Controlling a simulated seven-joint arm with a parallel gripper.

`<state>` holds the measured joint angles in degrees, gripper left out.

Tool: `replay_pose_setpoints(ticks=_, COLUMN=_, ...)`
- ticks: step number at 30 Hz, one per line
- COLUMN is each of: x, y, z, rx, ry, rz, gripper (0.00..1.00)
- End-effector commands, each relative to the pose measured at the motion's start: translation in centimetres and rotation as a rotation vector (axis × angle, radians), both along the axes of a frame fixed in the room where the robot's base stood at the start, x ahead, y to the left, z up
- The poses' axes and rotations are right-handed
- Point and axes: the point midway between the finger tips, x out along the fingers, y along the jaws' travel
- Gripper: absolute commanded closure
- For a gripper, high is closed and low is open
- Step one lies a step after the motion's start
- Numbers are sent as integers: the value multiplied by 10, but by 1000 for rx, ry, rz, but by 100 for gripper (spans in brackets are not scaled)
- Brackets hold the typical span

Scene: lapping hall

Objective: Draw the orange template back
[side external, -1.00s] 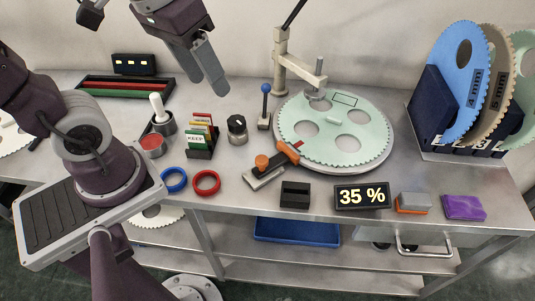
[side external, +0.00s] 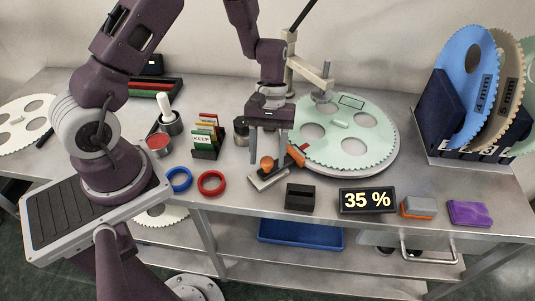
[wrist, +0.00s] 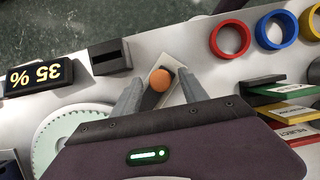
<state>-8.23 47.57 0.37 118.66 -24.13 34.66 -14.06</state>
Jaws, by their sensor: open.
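The orange template is the orange-knobbed piece on a flat grey base; its round orange knob (side external: 267,163) stands up near the front left of the round plate. An orange bar (side external: 296,155) angles from it to the plate's edge. My gripper (side external: 268,160) points down over the knob with one finger on each side. It is open, with a gap beside the knob in the wrist view (wrist: 160,86). The bar is hidden there.
The toothed pale green disc (side external: 365,145) lies right of my gripper, with a beige post arm (side external: 312,72) behind. A black block (side external: 300,197) and the 35 % display (side external: 367,201) stand in front. A card rack (side external: 206,150) and red ring (side external: 212,182) are left.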

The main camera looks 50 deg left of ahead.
Motion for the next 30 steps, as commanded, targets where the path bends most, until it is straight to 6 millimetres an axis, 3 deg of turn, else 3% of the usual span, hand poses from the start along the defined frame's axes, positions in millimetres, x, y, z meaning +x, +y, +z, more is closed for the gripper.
replay_pose_setpoints(ticks=8, x=-1, y=-1, z=-3, rx=1, ry=-1, rz=0, gripper=51)
replay_pose_setpoints(ticks=15, x=-1, y=-1, z=-2, rx=1, ry=-1, rz=0, gripper=98)
replay_pose_setpoints(ticks=16, x=-1, y=-1, z=-2, rx=1, ry=-1, rz=0, gripper=100)
replay_pose_setpoints(ticks=30, x=-1, y=-1, z=-2, rx=0, ry=-1, rz=0, gripper=100)
